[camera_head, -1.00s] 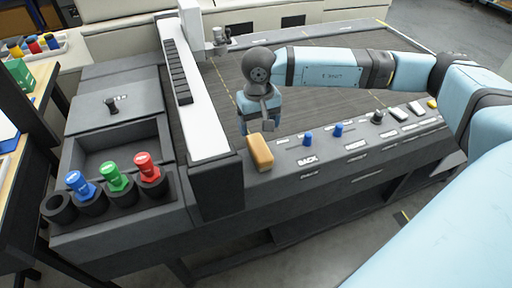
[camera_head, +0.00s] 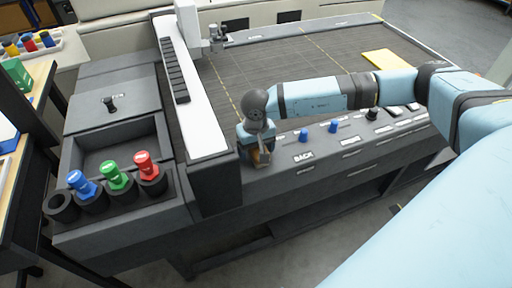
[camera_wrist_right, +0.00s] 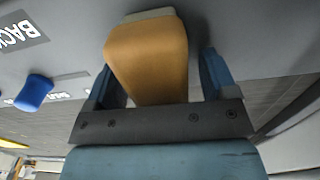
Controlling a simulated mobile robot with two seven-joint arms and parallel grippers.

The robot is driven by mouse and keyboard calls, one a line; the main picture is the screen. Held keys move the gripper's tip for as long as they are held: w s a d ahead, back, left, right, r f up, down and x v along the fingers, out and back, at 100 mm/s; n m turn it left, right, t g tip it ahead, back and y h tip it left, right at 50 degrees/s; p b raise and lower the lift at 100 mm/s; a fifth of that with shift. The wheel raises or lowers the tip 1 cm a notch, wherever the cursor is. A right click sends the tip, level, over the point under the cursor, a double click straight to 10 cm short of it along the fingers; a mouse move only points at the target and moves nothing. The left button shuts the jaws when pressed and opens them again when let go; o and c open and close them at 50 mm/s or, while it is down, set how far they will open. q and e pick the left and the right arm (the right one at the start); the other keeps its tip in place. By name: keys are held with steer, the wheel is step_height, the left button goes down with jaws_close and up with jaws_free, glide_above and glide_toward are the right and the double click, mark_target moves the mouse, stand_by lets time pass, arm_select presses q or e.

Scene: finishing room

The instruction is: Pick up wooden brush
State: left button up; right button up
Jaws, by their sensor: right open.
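The wooden brush (camera_head: 261,159) is a tan block lying on the dark front ledge of the machine, left of the BACK label. In the head view my right gripper (camera_head: 258,155) is down over it and hides most of it. In the right wrist view the brush (camera_wrist_right: 147,55) lies between the two blue fingers of my right gripper (camera_wrist_right: 160,80). The fingers are open, one on each side, with a visible gap at the right finger. My left gripper is not in view.
Blue knobs (camera_head: 303,135) and a black knob (camera_head: 372,113) stand on the ledge to the right. A white rail (camera_head: 192,100) rises just left of the gripper. Blue, green and red capped tools (camera_head: 117,174) stand in holders at left. A yellow sheet (camera_head: 390,63) lies on the bed.

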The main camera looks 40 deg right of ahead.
steer(key=c, duration=1)
steer(key=shift+r, duration=0.1)
steer(key=shift+c, duration=0.2)
step_height(320, 180, up, 20)
steer(key=b, duration=0.2)
steer(key=o, duration=0.4)
steer(key=shift+c, duration=1.4)
